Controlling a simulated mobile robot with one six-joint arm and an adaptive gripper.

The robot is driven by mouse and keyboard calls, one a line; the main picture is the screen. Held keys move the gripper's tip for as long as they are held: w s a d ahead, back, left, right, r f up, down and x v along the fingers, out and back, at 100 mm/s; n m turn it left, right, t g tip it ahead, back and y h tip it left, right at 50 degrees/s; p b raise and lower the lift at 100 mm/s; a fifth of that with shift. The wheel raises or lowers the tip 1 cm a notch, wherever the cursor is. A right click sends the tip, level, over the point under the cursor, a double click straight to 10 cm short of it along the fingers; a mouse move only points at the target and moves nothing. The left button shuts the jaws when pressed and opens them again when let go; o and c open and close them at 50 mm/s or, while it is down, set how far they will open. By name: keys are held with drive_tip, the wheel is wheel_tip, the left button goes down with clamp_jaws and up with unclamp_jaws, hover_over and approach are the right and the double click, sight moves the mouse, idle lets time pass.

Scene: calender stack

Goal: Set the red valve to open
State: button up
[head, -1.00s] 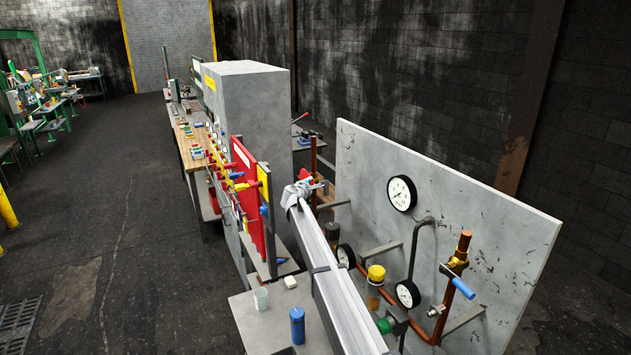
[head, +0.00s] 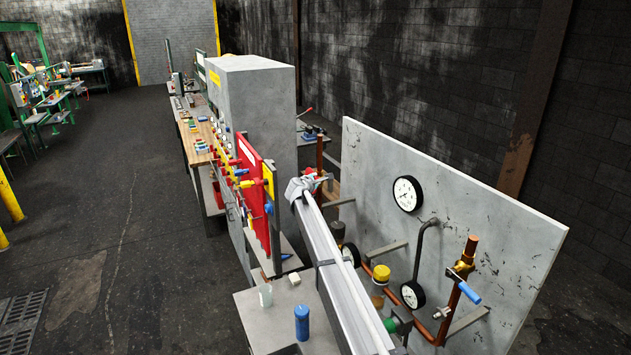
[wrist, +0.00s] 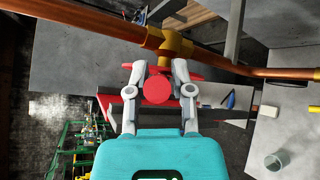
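The red valve (wrist: 157,90) shows in the wrist view as a round red knob with a red bar crossing behind it. It sits on a brass fitting (wrist: 165,42) on a copper pipe. My gripper (wrist: 159,70) has one grey finger on each side of the knob, the fingers standing apart. I cannot tell whether they touch it. Parts of the bar show outside both fingers. In the head view my gripper (head: 301,187) is at the far end of my arm, with a bit of red valve (head: 313,182) beside it; the rest is hidden.
A grey panel (head: 450,200) with gauges and piping stands right of my arm. A blue-handled valve (head: 468,292) is near its front. A blue cylinder (head: 302,323) stands on a grey table. A red board (head: 250,195) is to the left. The floor further left is open.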

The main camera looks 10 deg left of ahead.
drive_tip(key=shift+o, duration=1.2)
